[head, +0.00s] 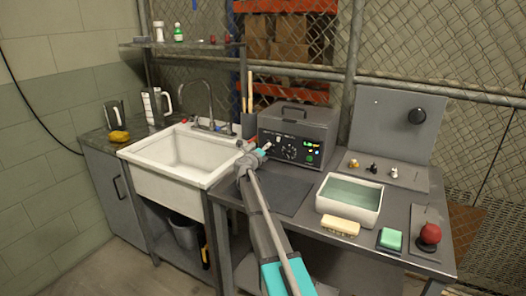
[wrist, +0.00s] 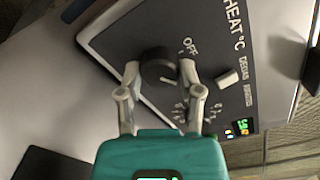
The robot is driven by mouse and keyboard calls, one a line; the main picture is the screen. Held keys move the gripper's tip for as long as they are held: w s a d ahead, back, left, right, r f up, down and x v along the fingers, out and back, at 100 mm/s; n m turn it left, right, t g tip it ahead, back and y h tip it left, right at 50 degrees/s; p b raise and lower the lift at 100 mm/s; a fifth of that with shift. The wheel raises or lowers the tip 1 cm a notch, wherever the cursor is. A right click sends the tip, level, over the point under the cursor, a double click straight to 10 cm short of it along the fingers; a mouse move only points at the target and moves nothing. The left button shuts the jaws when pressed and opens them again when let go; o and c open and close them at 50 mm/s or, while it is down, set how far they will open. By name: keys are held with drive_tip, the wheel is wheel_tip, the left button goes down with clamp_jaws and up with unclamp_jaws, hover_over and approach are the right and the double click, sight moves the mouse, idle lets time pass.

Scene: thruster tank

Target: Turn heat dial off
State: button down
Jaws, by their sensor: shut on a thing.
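In the head view my gripper (head: 262,150) is at the left part of the panel and hides the dial there. The dial's exact setting is hard to read.
A white basin (head: 350,198), a sponge (head: 340,226) and a red knob (head: 430,233) are on the bench at right. The sink (head: 190,152) is at left.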

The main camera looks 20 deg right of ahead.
drive_tip(key=n, duration=0.5)
drive_tip(key=shift+d+n, duration=0.2)
drive_tip(key=shift+n, duration=0.1)
drive_tip(key=n, duration=0.5)
idle(0.4)
drive_tip(key=shift+c, duration=1.3)
unclamp_jaws()
drive_tip(key=shift+a, duration=0.1)
drive_tip(key=shift+v, duration=6)
drive_tip(key=shift+f, duration=0.1)
